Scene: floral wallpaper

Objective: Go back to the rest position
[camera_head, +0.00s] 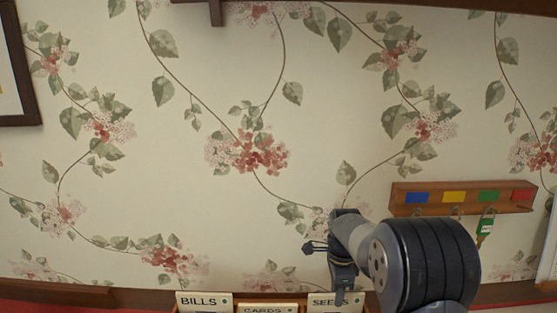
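My gripper (342,280) hangs at the bottom of the view, right of centre, at the end of my dark grey arm. No held object can be made out.
A wooden key rack (398,199) with blue, yellow, green and red patches is on the wall at right. A green-tagged key (485,227) hangs under its green patch. Labels "BILLS" (200,302) and "CARDS" (266,309) stand at bottom. A dark frame (17,60) hangs upper left.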

